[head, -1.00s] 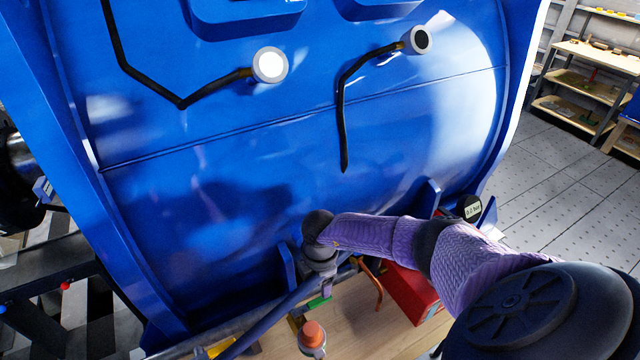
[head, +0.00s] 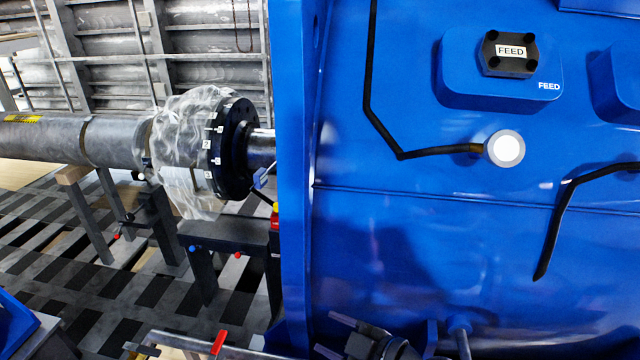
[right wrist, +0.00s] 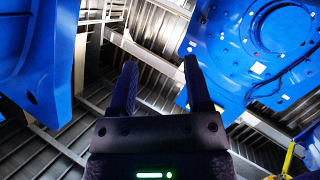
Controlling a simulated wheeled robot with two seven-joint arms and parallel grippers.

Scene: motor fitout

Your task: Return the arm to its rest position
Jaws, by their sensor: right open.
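My right gripper (head: 328,334) shows at the bottom of the head view, low in front of the big blue motor housing (head: 420,240). Its two dark fingers point left and stand apart. In the right wrist view the gripper (right wrist: 160,64) is open, with nothing between its fingers. Its fingers point up towards the corrugated metal structure. Most of my right arm is outside the head view. My left gripper is not in view.
A shaft with a black flange (head: 236,148) and clear plastic wrap (head: 185,150) runs left from the housing. A dark stand (head: 225,236) is below it. A FEED box (head: 510,52) and black cables are on the housing. Blue parts (right wrist: 255,50) flank the gripper in the wrist view.

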